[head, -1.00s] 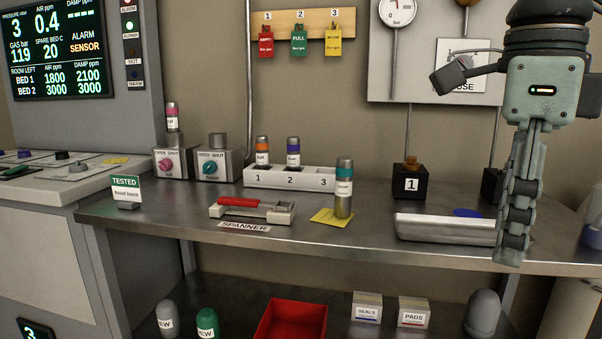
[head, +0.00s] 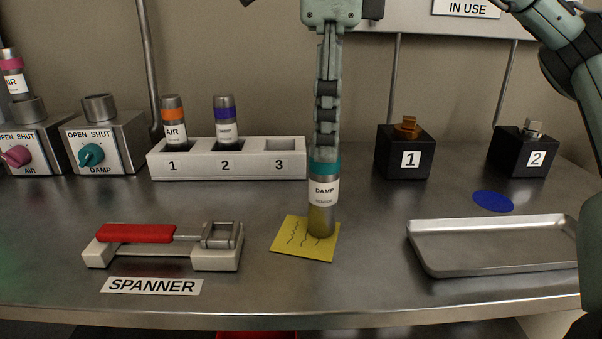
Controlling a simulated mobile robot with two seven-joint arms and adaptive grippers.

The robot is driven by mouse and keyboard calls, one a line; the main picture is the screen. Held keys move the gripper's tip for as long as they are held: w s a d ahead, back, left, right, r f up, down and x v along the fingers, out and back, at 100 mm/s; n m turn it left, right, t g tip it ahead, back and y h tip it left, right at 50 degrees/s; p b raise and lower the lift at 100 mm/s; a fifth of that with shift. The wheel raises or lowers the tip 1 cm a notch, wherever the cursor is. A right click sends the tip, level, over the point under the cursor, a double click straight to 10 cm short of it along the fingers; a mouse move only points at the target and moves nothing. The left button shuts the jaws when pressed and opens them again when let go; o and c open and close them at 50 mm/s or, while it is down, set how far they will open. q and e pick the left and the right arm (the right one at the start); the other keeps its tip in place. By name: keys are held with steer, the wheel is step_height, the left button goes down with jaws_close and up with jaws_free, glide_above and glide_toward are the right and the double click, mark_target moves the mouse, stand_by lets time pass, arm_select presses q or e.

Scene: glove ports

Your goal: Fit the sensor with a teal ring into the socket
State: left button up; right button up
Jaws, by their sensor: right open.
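The sensor with a teal ring (head: 323,190), labelled DAMP, stands upright on a yellow note on the bench. My right gripper (head: 326,150) points down directly over it, fingers seen edge-on, with the tips at the teal ring. It is open; whether the fingers touch the sensor cannot be told. The DAMP block (head: 104,143), with a teal knob and OPEN SHUT marks, stands at the left back. A grey round socket (head: 100,107) is on its top, with no sensor standing in it. My left gripper is not in view.
A white rack (head: 228,169) holds orange-ringed and purple-ringed sensors in places 1 and 2; place 3 is empty. The AIR block (head: 28,150) carries a pink-ringed sensor. A red-handled spanner (head: 135,233) lies in front. A metal tray (head: 490,262) and black blocks are right.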

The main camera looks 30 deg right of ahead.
mark_target(322, 184)
steer(key=f, duration=0.7)
steer(key=shift+a+f, duration=0.2)
steer(key=shift+f, duration=0.15)
steer(key=shift+c, duration=0.6)
jaws_close()
